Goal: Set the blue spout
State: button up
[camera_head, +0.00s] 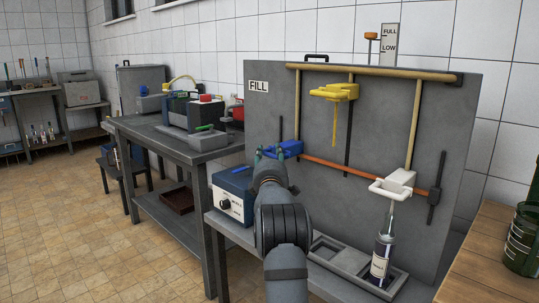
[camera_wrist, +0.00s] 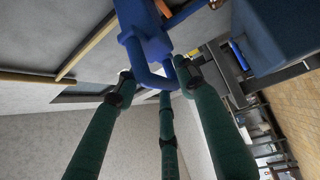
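The blue spout (camera_head: 290,149) is on the left of the upright grey panel, by the left end of the orange-red pipe. It shows large at the top of the wrist view (camera_wrist: 150,42), with its loop-shaped end towards me. My gripper (camera_head: 268,154) is at the spout's near left end. In the wrist view my dark green fingers (camera_wrist: 154,78) are spread, with the blue loop between their tips. Whether they touch it is unclear. A yellow spout (camera_head: 335,92) hangs higher, and a white spout (camera_head: 391,187) is at the right above a labelled bottle (camera_head: 382,258).
A blue box with a dial (camera_head: 233,194) stands close below the gripper on the left. The grey tray (camera_head: 341,262) lies at the panel's foot. A wooden surface (camera_head: 482,255) with a green glass vessel (camera_head: 522,240) is at the right.

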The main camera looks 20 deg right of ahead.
jog(key=shift+c, duration=0.5)
grip_shut()
dwell(0.4)
